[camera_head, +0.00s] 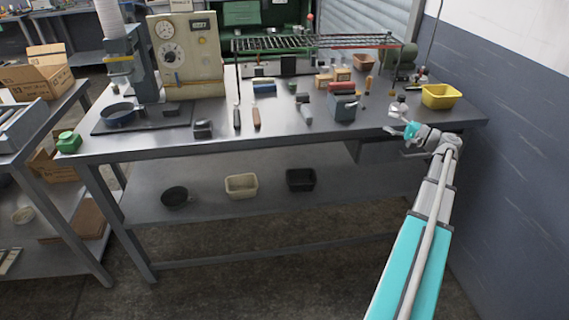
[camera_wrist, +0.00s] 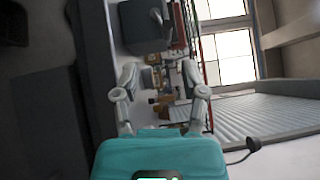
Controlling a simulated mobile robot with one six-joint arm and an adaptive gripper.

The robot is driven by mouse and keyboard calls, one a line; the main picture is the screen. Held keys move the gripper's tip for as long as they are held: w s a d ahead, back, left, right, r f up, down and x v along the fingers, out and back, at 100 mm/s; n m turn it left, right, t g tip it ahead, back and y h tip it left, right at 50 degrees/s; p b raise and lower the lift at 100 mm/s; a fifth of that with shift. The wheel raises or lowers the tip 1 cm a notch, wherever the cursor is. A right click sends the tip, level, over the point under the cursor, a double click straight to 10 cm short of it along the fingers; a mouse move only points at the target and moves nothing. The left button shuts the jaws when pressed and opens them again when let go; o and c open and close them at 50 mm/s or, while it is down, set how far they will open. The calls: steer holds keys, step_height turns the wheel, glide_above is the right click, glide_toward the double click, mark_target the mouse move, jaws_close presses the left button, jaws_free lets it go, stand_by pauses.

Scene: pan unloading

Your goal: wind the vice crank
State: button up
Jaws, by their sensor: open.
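The vice appears to be the dark grey block with a red top (camera_head: 342,108) near the front edge of the bench, right of centre. In the wrist view a dark grey block, likely the same vice (camera_wrist: 138,32), stands ahead, with a small pale part, possibly the crank (camera_wrist: 157,16), on it. The crank is too small to make out clearly from the head. My gripper (camera_head: 394,130) is at the bench's front edge, to the right of the vice and apart from it. In the wrist view my gripper (camera_wrist: 161,80) has its fingers spread, with nothing held.
A yellow bin (camera_head: 440,97) stands close behind my gripper, near the right wall (camera_head: 515,110). Several hand tools lie left of the vice. A wire rack (camera_head: 315,42) spans the back. The bench's front strip (camera_head: 270,138) is mostly clear.

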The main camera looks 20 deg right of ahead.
steer(key=a+f+n+g+h+p, duration=0.1)
steer(key=a+g+p, duration=0.3)
steer(key=a, duration=0.8)
steer(key=a+f+n+g+h+p, duration=0.1)
steer(key=a+n+g+p, duration=0.3)
steer(key=a, duration=0.9)
steer(key=a+f+n+g+h+p, duration=0.1)
steer(key=a+f+n+g+p, duration=0.2)
steer(key=a, duration=0.9)
steer(key=shift+w+a+g+p, duration=0.3)
steer(key=shift+g+p, duration=0.1)
steer(key=shift+g, duration=0.9)
steer(key=shift+f, duration=0.1)
